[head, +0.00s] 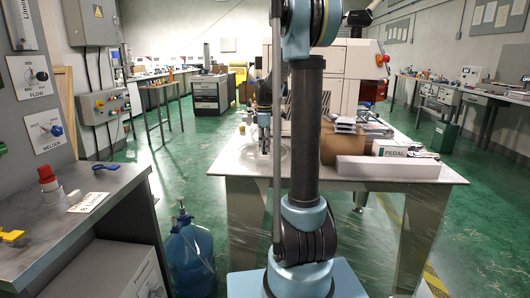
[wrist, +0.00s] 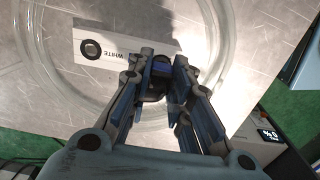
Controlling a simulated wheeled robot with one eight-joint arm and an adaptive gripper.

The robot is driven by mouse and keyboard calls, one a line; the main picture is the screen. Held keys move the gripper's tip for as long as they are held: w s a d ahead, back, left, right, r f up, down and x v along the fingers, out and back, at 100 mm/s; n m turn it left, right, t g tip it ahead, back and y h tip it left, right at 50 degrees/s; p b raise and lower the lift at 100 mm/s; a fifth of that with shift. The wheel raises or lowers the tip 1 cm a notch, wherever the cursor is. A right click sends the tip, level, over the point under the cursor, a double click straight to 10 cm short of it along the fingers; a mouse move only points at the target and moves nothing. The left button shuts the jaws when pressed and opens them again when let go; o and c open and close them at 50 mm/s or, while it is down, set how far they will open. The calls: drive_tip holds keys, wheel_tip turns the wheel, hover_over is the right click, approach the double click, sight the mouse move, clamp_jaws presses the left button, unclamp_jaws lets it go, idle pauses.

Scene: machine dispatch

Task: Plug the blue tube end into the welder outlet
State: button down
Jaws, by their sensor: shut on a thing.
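My gripper (wrist: 160,76) is shut on a dark piece with a blue face, the blue tube end (wrist: 161,68), between its fingers in the wrist view. A clear tube (wrist: 222,60) loops in a wide coil on the metal table around the fingers. In the head view, my gripper (head: 264,148) is low over the table, partly behind my arm, and the coil (head: 283,163) shows faintly there.
The metal table (head: 240,168) also bears a long white box (head: 388,168) and a PEDAL box (head: 402,149). A blue bottle (head: 190,255) stands on the floor by the left bench (head: 80,208).

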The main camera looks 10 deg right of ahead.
drive_tip(key=shift+r, duration=2.7)
drive_tip(key=shift+r, duration=0.25)
drive_tip(key=shift+r, duration=1.25)
